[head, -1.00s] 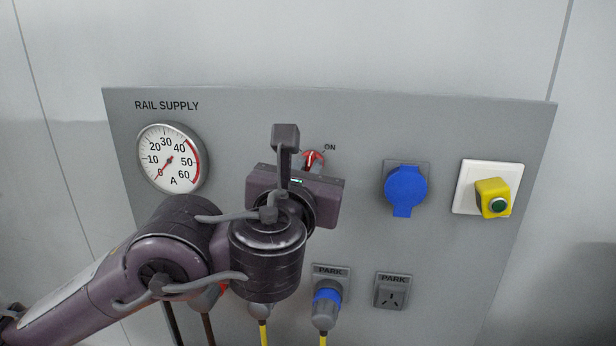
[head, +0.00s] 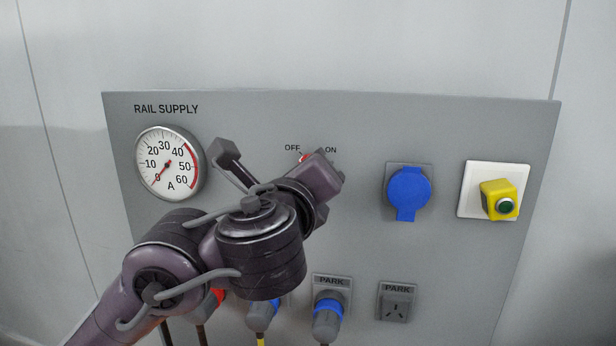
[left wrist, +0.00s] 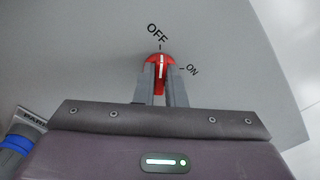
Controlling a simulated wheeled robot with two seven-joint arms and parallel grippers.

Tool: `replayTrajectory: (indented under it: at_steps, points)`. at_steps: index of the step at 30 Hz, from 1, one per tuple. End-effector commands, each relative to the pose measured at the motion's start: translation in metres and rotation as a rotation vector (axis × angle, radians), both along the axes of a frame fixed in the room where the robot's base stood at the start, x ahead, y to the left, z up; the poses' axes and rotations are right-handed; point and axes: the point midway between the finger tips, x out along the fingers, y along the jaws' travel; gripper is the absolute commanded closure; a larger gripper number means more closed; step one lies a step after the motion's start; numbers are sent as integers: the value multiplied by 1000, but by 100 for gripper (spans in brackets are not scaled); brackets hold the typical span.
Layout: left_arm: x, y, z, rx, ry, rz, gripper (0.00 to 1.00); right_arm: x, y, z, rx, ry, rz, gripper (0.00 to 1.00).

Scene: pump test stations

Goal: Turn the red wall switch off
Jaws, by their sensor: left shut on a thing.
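The red wall switch (head: 304,158) is mostly hidden behind my left gripper in the head view; only a small red part shows between the OFF and ON labels. In the left wrist view the red switch (left wrist: 160,62) sits between the two grey fingers of my left gripper (left wrist: 161,82), which are shut on it. The white line on its handle points at the OFF mark, with ON to the right. In the head view my left gripper's body is tilted in front of the panel. My right gripper is in neither view.
The grey panel (head: 360,120) carries a RAIL SUPPLY gauge (head: 170,163) with its needle near 0. Below are parked plugs (head: 328,315) and an empty PARK socket (head: 396,302).

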Motion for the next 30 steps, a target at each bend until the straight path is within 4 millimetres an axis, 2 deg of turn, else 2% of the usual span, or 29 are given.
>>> replayTrajectory:
  at_steps: [9,23,24,28,30]
  points:
    - [0,1,0,-86,16,1,100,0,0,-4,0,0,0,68]
    - [0,1,1,-96,18,1,100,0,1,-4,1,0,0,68]
    - [0,1,1,-95,17,1,85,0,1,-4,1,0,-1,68]
    - [0,1,0,-94,18,1,68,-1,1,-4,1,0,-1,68]
    - [0,0,0,-93,18,1,68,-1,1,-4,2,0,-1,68]
